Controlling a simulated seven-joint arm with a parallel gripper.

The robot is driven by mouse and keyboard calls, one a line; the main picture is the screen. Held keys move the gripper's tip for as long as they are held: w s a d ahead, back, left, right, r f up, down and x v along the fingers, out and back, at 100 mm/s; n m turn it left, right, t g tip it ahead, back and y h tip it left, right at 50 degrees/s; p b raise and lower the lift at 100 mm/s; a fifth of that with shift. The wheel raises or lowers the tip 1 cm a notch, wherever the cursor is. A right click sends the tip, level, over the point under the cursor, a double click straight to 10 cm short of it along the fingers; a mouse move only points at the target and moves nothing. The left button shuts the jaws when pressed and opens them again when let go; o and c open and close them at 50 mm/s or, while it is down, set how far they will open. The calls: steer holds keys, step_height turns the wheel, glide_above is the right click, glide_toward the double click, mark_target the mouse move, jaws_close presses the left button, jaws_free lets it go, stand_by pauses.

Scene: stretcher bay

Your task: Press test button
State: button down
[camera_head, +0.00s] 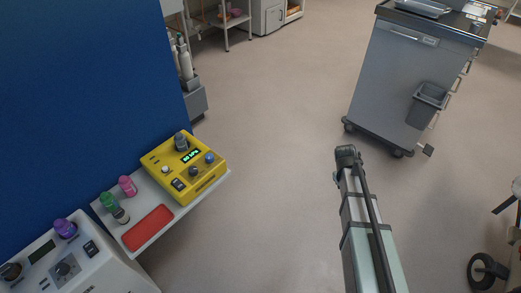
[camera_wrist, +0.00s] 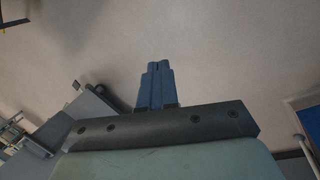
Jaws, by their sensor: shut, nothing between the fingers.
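A yellow device (camera_head: 183,165) with a lit green display sits on a pale shelf at the left in the head view. Its top has a white round button (camera_head: 165,170), a blue knob or button (camera_head: 209,157), a dark knob (camera_head: 193,171) and a black rocker switch (camera_head: 178,184). The labels are too small to read, so I cannot tell which is the test button. My gripper (camera_wrist: 158,66) shows in the wrist view with its blue fingers together and empty, over floor. In the head view my arm is well right of the device, and its fingers cannot be made out.
Pink, green and dark bottles and a red tray (camera_head: 147,227) share the shelf (camera_head: 223,178). A white device (camera_head: 70,268) stands at lower left. A blue panel (camera_head: 80,90) rises behind. A grey cart (camera_head: 400,80) stands at upper right. Floor between shelf and arm is clear.

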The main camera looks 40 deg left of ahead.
steer(key=s+a+r+n+t, duration=0.1)
steer(key=s+a+n, duration=0.15)
steer(key=a, duration=0.75)
steer(key=s+a+r+n+t, duration=0.1)
steer(key=a+r+n, duration=0.15)
steer(key=a, duration=0.75)
step_height(320, 180, up, 6)
steer(key=n+t+y, duration=0.2)
steer(key=n+t, duration=0.2)
steer(key=n, duration=0.4)
glide_above(163, 170)
steer(key=w+d, duration=0.5)
steer(key=w, duration=0.3)
steer(key=w+d, duration=0.6)
steer(key=w, duration=0.2)
steer(key=shift+w+a+f, duration=0.15)
steer(key=shift+f, duration=0.05)
steer(key=s+a+r+n, duration=0.2)
steer(key=s+a, duration=0.3)
steer(key=s, duration=0.3)
steer(key=s+a+r+n+t+y, duration=0.1)
steer(key=s+a+r+n, duration=0.1)
steer(key=s+a, duration=0.3)
steer(key=s, duration=0.3)
steer(key=shift+a+y, duration=0.3)
steer(key=shift+a, duration=0.1)
steer(key=shift+s+f, duration=0.1)
steer(key=shift+f, duration=4.3)
